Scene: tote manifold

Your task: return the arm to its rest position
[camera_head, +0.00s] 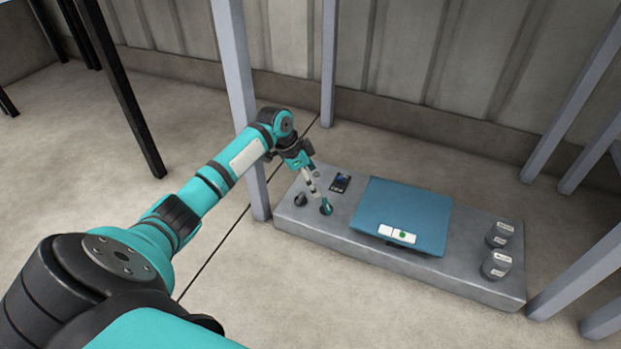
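My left arm (205,190) comes in from the lower left and reaches over the left end of a long grey block (465,270) on the floor. My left gripper (306,176) points down there. Below its wrist is a slim light-and-dark banded part, and a small teal piece (326,208) sits beneath it at a dark hole. I cannot tell whether these parts are held, touching or apart. The fingers are too small to tell open from shut. My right gripper is not in view.
The block carries a blue tote (405,210) with a white label, a small dark device (340,182), a dark hole (300,199) and two grey capped cylinders (496,264) (499,234). Grey posts (238,90) (328,60) stand close to the arm and block.

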